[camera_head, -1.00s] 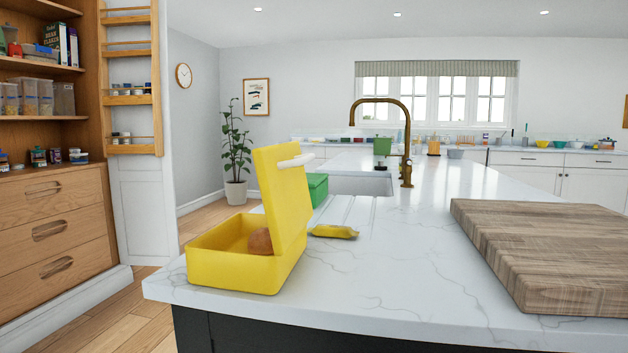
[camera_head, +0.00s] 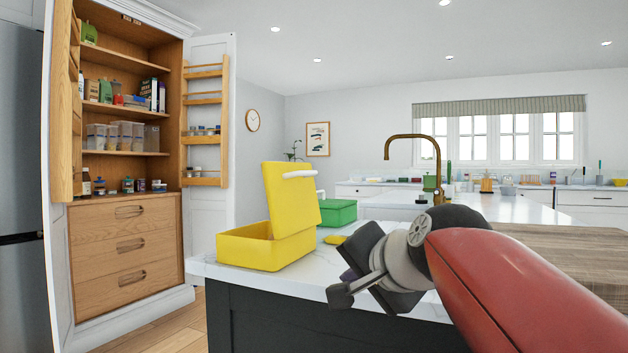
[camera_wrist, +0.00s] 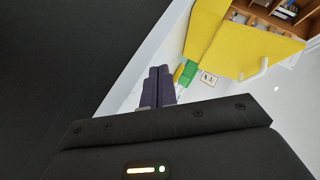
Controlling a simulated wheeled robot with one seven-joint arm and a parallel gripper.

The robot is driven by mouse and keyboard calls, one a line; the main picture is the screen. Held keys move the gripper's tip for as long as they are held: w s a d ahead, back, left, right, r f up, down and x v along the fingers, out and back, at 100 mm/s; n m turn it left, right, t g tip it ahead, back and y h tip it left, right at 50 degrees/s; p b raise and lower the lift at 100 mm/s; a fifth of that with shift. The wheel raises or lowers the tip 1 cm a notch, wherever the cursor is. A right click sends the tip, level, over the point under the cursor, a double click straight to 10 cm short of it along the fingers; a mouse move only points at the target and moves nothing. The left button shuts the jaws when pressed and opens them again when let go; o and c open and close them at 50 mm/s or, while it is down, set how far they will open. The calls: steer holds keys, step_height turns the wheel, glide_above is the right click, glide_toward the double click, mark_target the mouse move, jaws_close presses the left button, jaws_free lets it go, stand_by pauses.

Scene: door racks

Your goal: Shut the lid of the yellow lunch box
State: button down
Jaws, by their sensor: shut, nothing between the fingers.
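The yellow lunch box (camera_head: 250,249) stands near the left end of the white marble counter. Its yellow lid (camera_head: 292,203) is open and stands up, leaning slightly back to the left, with a white handle (camera_head: 299,174) near its top. The box's inside is mostly hidden. My gripper (camera_head: 343,296) is in front of the counter, to the right of the box and apart from it. In the wrist view, its dark fingers (camera_wrist: 158,74) are shut together and empty; the yellow lid (camera_wrist: 245,42) shows at upper right with its white handle (camera_wrist: 255,71).
A green box (camera_head: 338,212) stands behind the lunch box. A small yellow item (camera_head: 335,240) lies right of it, partly hidden by my gripper. A wooden board (camera_head: 570,243) is at right, behind my arm. A brass tap (camera_head: 437,165) rises further back.

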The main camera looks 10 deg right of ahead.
steer(key=w+d+r+m+t+b, duration=0.2)
steer(key=w+r+m+t, duration=0.1)
steer(key=r, duration=0.4)
steer(key=w+d+r+m+t+b, duration=0.2)
steer(key=w+r+m, duration=0.1)
steer(key=r, duration=0.5)
steer(key=p, duration=0.2)
glide_toward(313, 172)
steer(key=w+d, duration=0.3)
steer(key=shift+w+a+f+p, duration=0.1)
steer(key=shift+w+a+p, duration=0.15)
steer(key=shift+w+a, duration=0.55)
steer(key=shift+w+a+f+p, duration=0.1)
steer(key=shift+w+a+p, duration=0.15)
steer(key=shift+w+a, duration=0.6)
steer(key=shift+s+a+r, duration=0.1)
steer(key=shift+s+a, duration=0.1)
steer(key=shift+s, duration=0.1)
